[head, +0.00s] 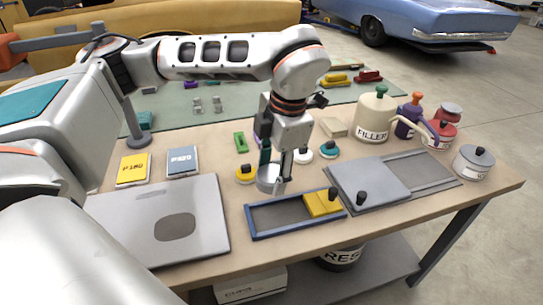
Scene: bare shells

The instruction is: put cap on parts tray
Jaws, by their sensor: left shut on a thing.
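My left gripper (275,168) points down over the front middle of the workbench. It is shut on a light grey, round, cap-like piece (267,180), held close to the back edge of the parts tray. The fingers hide part of the piece. The tray (271,233) is shallow, with a blue rim and a grey floor. A yellow block with a dark knob (321,204) sits at its right end; its left part is bare. A yellow cap (244,177), a white cap (303,156) and a teal cap (329,152) stand behind the tray. My right gripper is not in view.
A grey sliding-lid case (370,184) lies right of the tray; a silver laptop-like panel (160,225) lies left. A green block (240,142) lies behind.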

